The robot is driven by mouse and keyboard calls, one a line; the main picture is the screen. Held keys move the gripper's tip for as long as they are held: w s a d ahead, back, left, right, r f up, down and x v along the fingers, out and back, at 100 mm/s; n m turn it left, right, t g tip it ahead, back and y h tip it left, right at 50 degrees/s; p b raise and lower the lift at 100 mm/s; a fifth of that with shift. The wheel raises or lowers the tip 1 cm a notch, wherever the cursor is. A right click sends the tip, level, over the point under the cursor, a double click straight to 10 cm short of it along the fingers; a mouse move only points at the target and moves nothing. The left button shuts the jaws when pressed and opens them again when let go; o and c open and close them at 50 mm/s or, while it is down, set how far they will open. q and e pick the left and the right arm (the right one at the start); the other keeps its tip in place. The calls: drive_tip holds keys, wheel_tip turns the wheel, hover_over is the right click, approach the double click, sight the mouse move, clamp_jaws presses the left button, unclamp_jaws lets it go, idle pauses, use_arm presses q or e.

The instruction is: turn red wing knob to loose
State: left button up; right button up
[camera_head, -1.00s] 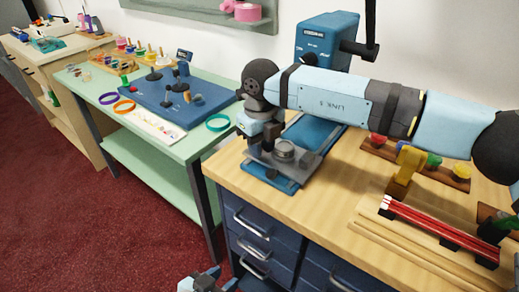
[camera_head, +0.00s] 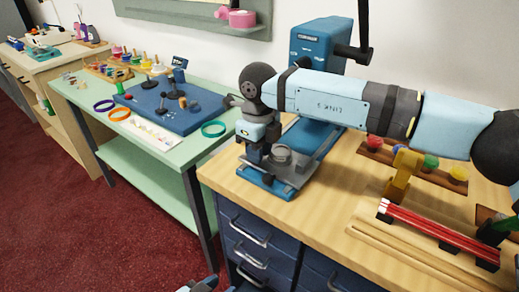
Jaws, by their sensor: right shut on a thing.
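A blue press-like machine (camera_head: 318,48) stands on the wooden counter, with a blue base and a grey round part (camera_head: 282,154) at its front. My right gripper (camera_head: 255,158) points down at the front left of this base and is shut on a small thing. Its fingers hide what they hold; this is probably the red wing knob, but I see no red there. I cannot make out the knob's angle or any loose marking. A piece of my left arm (camera_head: 200,286) shows at the bottom edge, too cut off to judge its fingers.
A wooden rack (camera_head: 412,163) with red, green and yellow pieces stands right of the machine, behind a yellow stand (camera_head: 403,175) and red rods (camera_head: 440,222).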

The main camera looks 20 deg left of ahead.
drive_tip(key=shift+a+r, duration=0.1)
drive_tip(key=shift+a, duration=0.05)
drive_tip(key=o, duration=0.9)
drive_tip(key=shift+r, duration=0.1)
